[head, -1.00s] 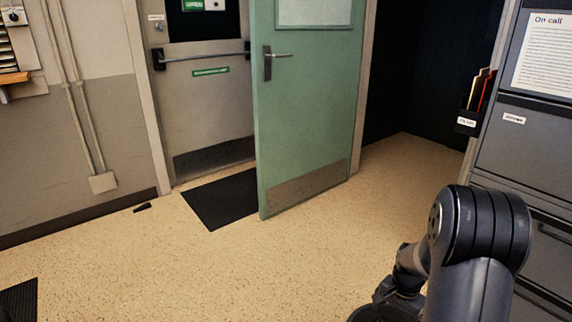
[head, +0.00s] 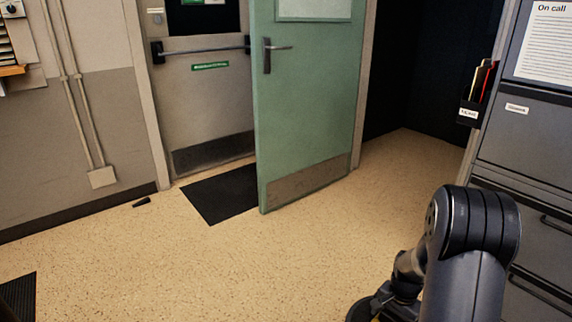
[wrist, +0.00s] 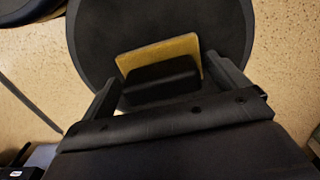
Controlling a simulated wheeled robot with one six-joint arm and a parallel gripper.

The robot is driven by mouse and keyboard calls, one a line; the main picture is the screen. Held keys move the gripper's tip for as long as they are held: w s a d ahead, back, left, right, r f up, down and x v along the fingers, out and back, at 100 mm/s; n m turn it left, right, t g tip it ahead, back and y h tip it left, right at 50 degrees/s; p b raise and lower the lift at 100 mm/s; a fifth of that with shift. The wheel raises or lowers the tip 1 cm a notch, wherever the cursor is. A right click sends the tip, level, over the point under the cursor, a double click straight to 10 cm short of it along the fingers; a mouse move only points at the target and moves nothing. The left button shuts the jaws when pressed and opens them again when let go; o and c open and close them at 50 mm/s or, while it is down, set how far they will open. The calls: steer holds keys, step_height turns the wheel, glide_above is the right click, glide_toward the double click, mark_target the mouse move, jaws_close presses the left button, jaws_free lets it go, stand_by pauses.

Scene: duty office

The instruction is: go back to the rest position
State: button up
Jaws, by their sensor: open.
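My gripper (wrist: 165,66) shows in the wrist view with its two dark fingers spread apart. Between them lie a dark block-like shape and a tan patch (wrist: 185,47); I cannot tell what the patch is. Neither finger visibly grips anything. Behind them is a large dark rounded surface, with speckled floor around it. In the head view my arm (head: 465,250) is folded at the lower right, and the gripper itself is out of sight there.
A green door (head: 308,110) stands open beside a grey door with a push bar (head: 205,52). A black mat (head: 222,194) lies before them. A small black object (head: 141,202) is on the floor. Grey drawers (head: 530,140) stand close to my arm at right. Floor at centre is clear.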

step_height(320, 180, up, 10)
steer(key=p, duration=0.3)
steer(key=shift+r, duration=0.1)
steer(key=s+d+r+n+g+h+p, duration=0.2)
steer(key=s+d+r+n+h+p, duration=0.15)
steer(key=r+n+p, duration=0.4)
steer(key=s+d+r+n+g+h+p, duration=0.1)
steer(key=s+d+r+n+h+p, duration=0.2)
steer(key=r+n+p, duration=0.45)
steer(key=w+a+r+n+t+h+p, duration=0.2)
steer(key=w+a+r+n+t+p, duration=0.3)
steer(key=r, duration=0.4)
steer(key=w+a+r+n+t+h+p, duration=0.2)
steer(key=w+a+r+n+t+p, duration=0.3)
steer(key=r+n+t, duration=0.3)
steer(key=shift+w+r+t+h, duration=0.35)
steer(key=shift+w+r+t, duration=0.5)
steer(key=shift+r, duration=0.4)
